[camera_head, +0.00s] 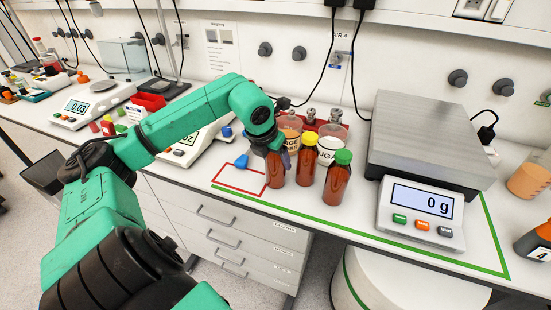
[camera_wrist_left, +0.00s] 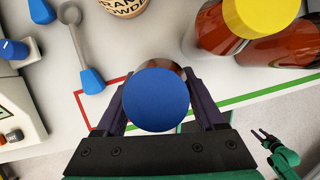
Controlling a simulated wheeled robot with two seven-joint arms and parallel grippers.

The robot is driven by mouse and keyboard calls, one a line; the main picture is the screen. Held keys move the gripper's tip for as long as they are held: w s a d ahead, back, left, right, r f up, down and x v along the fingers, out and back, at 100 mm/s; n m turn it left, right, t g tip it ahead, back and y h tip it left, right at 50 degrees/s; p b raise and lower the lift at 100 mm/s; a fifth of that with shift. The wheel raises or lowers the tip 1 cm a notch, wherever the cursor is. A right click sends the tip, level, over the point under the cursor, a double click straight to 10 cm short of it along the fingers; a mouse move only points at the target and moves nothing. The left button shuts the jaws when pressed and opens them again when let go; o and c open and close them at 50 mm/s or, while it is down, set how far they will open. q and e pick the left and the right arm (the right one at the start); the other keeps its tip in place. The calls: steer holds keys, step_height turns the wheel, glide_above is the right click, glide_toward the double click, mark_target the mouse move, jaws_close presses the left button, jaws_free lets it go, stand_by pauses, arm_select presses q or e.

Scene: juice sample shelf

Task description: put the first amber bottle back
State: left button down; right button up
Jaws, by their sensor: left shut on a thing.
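My left gripper (camera_wrist_left: 158,112) is shut on an amber bottle with a blue cap (camera_wrist_left: 155,98). In the head view its brown body (camera_head: 275,170) shows below my wrist, just right of a red outlined square (camera_head: 240,192) on the bench. I cannot tell whether its base touches the bench. An amber bottle with a yellow cap (camera_head: 306,165) and one with a green cap (camera_head: 337,182) stand upright to its right. My right gripper (camera_wrist_left: 265,138) is small at the lower right of the wrist view, empty with its fingers apart.
Powder jars (camera_head: 328,150) stand behind the bottles. A large scale (camera_head: 420,210) reading 0 g is to the right. A blue-handled scoop (camera_head: 241,161) lies by the red square, near a small balance (camera_head: 190,148). A green line (camera_head: 400,248) runs along the front edge.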

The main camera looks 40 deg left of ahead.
arm_select(q)
steer(key=shift+f, duration=0.15)
jaws_free()
steer(key=shift+r, duration=0.3)
steer(key=b+v, duration=0.2)
steer(key=v, duration=0.3)
steer(key=shift+s+r, duration=0.15)
steer(key=shift+r, duration=0.2)
steer(key=v, duration=0.6)
